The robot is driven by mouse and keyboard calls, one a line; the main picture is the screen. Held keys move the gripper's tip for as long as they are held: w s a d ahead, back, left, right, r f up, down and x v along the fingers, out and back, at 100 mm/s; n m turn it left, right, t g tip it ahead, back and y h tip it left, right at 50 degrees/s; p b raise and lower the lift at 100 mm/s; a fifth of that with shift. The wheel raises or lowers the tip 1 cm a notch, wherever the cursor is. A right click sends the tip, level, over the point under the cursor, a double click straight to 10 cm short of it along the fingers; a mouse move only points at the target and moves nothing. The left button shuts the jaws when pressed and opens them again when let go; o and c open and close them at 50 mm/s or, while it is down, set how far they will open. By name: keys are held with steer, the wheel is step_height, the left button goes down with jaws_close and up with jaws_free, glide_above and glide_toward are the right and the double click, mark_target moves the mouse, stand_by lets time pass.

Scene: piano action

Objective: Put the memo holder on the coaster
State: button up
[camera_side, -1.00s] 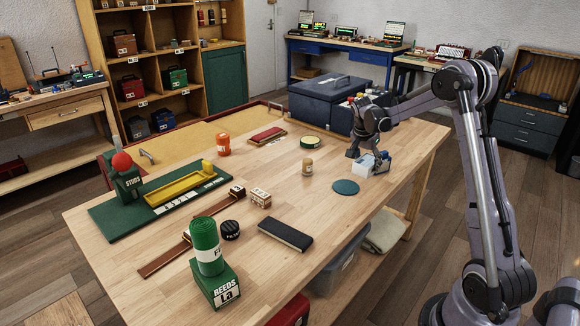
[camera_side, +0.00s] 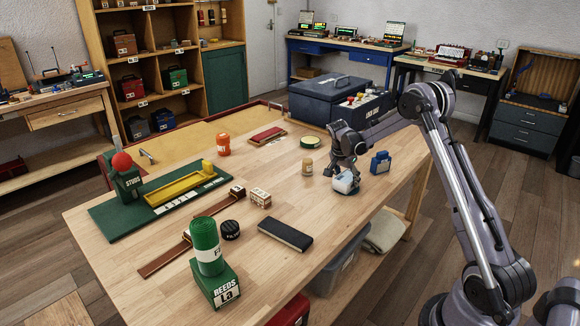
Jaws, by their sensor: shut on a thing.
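The memo holder (camera_side: 345,183), a small white and pale blue block, is in my gripper (camera_side: 344,173) at the right part of the bench. My gripper points down and is shut on it from above.
A blue box-like item (camera_side: 380,162) stands right of my gripper. A dark felt block (camera_side: 286,235) lies nearer the front. The bench in front of the coaster is clear.

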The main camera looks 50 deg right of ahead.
steer(key=shift+f, duration=0.1)
steer(key=o, duration=1.3)
steer(key=s+a+r+n+t, duration=0.2)
steer(key=a+r+n, duration=0.3)
steer(key=a+r, duration=1.05)
steer(key=s+a+n+t+y, duration=0.1)
steer(key=s+a+n, duration=0.3)
steer(key=s+a, duration=0.1)
steer(key=s+a+n+t+y, duration=0.2)
steer(key=s+a+n, duration=0.2)
steer(key=s+a, duration=0.2)
steer(key=s+a+r+n+t+y, duration=0.1)
steer(key=s+a+n+t, duration=0.1)
steer(key=s+a+n, duration=0.3)
steer(key=shift+s+a+y, duration=0.15)
steer(key=shift+a+y, duration=0.15)
steer(key=shift+a, duration=1.9)
